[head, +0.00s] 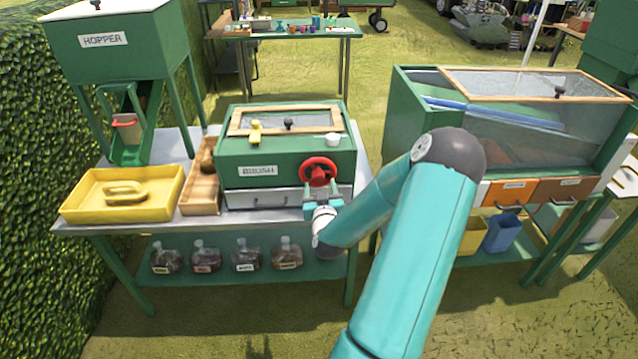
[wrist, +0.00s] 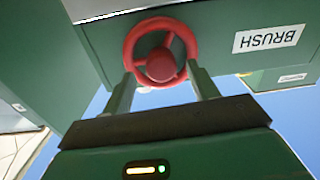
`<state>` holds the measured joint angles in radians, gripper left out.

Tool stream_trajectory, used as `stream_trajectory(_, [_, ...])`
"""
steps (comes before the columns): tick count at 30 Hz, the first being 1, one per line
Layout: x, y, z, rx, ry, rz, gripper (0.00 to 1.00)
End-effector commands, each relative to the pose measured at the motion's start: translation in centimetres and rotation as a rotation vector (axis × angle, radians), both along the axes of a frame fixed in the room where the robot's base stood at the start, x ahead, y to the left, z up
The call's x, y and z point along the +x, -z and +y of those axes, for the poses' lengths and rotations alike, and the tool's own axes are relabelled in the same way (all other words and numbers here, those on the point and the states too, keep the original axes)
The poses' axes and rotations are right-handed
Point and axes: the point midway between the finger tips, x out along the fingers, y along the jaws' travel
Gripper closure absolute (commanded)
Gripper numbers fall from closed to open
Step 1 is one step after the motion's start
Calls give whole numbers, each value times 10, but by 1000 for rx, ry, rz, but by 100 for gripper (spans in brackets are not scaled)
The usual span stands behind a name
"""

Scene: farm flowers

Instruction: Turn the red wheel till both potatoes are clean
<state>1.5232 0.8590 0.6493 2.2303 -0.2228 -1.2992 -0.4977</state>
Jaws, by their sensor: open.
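The red wheel (head: 318,171) sits on the front of the green box labelled BRUSH (head: 285,150). In the wrist view the red wheel (wrist: 161,54) is straight ahead, between and just beyond my fingertips. My gripper (head: 322,200) is open, close in front of the wheel; it also shows in the wrist view (wrist: 160,78). I cannot tell whether the fingers touch the rim.
A grey drawer (head: 262,198) is below the wheel. Labelled jars (head: 245,255) line the lower shelf. A glazed green box (head: 510,120) is at right.

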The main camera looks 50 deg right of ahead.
Motion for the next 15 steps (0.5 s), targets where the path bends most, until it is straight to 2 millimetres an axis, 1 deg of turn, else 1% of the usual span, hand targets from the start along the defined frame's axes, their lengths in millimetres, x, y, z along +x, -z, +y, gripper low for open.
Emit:
stream_trajectory(3, [12, 0, -11, 1, -1, -1, 41])
stream_trajectory(6, [16, 0, -16, -1, -1, -1, 41])
stream_trajectory(15, [18, 0, -18, 0, -2, 0, 41])
